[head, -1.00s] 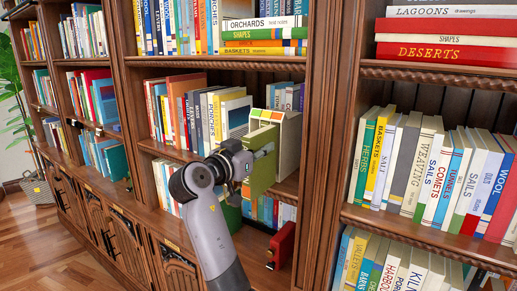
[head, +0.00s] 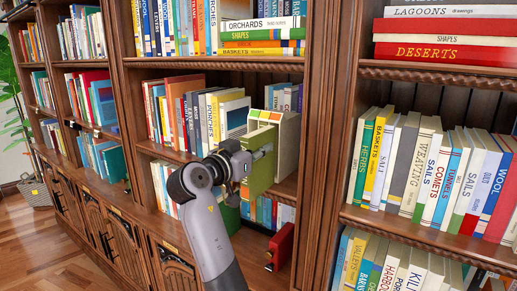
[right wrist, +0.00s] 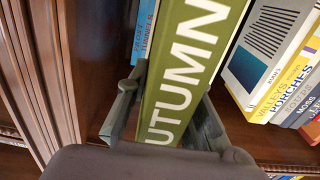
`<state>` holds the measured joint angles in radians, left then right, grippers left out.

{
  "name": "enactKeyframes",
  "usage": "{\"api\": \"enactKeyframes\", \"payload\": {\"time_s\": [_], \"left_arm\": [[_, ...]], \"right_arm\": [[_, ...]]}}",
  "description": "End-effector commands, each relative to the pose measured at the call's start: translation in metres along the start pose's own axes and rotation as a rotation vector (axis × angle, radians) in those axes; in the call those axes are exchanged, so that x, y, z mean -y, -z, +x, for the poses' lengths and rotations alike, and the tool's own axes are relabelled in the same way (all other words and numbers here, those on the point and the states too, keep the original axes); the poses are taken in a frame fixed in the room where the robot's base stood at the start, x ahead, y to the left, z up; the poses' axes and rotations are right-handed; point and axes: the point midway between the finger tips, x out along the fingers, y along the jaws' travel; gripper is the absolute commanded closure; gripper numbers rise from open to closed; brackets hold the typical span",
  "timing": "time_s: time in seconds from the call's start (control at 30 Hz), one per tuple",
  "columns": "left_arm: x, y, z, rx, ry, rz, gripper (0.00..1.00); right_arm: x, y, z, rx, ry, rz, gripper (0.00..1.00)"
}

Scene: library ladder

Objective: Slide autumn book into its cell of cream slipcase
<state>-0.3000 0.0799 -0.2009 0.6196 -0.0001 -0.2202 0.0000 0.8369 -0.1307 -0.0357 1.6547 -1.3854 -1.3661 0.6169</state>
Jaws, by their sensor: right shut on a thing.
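The autumn book (head: 259,173) is olive green, with large white letters reading "UTUMN" visible on its spine in the right wrist view (right wrist: 187,70). My right gripper (head: 262,153) is shut on the book, a finger on each side of the spine in the right wrist view (right wrist: 168,115). The book is upright at the front of a middle shelf. The cream slipcase (head: 289,146), with coloured labels along its top front edge, stands right behind and beside it. The book covers the cell openings, so I cannot tell how far it is inside. My left gripper is not in view.
A wooden upright (head: 323,120) stands close to the right of the slipcase. Upright books (head: 225,110) fill the shelf to the left. A red object (head: 281,246) stands on the ledge below. Blue books (right wrist: 143,35) show behind the held book in the right wrist view.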

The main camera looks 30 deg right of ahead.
Motion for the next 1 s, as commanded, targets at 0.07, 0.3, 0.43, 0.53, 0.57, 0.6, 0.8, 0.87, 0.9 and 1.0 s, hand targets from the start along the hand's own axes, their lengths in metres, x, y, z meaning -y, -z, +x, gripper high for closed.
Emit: {"api": "enactKeyframes", "payload": {"time_s": [0.07,0.3,0.43,0.53,0.57,0.6,0.8,0.87,0.9,1.0], "left_arm": [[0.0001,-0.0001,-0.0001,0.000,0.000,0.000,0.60],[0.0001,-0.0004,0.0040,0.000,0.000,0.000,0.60],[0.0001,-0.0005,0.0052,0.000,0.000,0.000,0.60],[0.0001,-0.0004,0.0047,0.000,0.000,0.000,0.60],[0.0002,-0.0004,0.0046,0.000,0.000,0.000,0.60],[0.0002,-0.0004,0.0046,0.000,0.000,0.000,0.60],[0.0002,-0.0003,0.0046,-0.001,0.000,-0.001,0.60],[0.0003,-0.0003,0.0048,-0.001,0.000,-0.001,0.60],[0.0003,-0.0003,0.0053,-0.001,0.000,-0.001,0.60],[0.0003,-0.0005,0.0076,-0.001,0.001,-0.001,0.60]], "right_arm": [[-0.0001,0.0012,-0.0002,-0.002,0.000,0.001,1.00],[0.0001,0.0003,-0.0003,-0.002,0.001,0.003,1.00],[0.0003,0.0011,-0.0003,-0.002,0.001,0.003,1.00],[0.0002,0.0015,-0.0003,-0.002,0.001,0.002,1.00],[0.0002,0.0015,-0.0003,-0.002,0.000,0.002,1.00],[0.0002,0.0015,-0.0002,-0.002,0.000,0.002,1.00],[0.0002,0.0014,-0.0002,-0.002,0.000,0.001,1.00],[0.0001,0.0012,-0.0002,-0.002,0.000,0.001,1.00],[0.0001,0.0010,-0.0002,-0.002,0.000,0.002,1.00],[0.0001,0.0004,-0.0002,-0.002,0.000,0.002,1.00]]}}
